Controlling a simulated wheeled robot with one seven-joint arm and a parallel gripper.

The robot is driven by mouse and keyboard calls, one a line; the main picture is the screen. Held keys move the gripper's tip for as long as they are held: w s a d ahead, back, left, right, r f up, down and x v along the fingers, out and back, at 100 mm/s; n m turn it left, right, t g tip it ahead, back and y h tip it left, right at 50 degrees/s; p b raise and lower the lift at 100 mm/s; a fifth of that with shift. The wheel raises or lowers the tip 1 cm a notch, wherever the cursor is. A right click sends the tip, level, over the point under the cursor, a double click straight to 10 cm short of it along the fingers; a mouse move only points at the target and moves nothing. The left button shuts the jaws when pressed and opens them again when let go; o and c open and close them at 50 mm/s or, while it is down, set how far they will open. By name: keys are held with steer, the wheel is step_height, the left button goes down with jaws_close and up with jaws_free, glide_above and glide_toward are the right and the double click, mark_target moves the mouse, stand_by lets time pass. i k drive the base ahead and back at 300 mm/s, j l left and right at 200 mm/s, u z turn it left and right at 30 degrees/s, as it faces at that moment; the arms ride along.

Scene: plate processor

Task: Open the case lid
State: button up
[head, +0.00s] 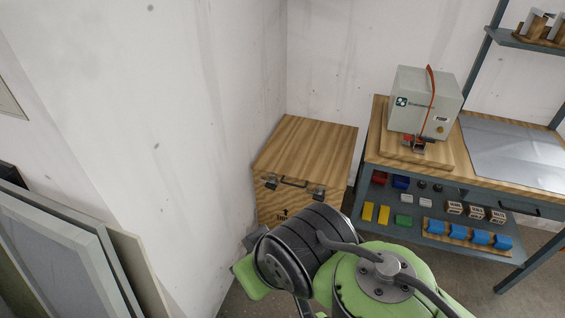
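The wooden case (273,207) stands on the floor in the corner, against the white wall, left of the workbench. Its striped wooden lid (306,146) lies flat and looks closed. A dark handle (294,183) and two metal latches, a left one (270,183) and a right one (319,194), are on its front near the lid edge. I cannot tell whether the latches are fastened. My green and black arm is in front of the case and hides its lower front. My gripper's fingers are not visible.
The workbench (378,150) right of the case carries a grey machine (412,100) with a red lever and a metal sheet (510,150). Its lower shelf (390,195) holds coloured blocks. Framed panels (60,255) lean at the left. The space above the lid is clear.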

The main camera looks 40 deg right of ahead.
mark_target(320, 153)
steer(key=k+z, duration=0.1)
steer(key=z, duration=1.35)
steer(key=i+j, duration=0.15)
steer(key=i, duration=0.3)
steer(key=i+j+u, duration=0.1)
steer(key=i, duration=0.4)
steer(key=j, duration=0.1)
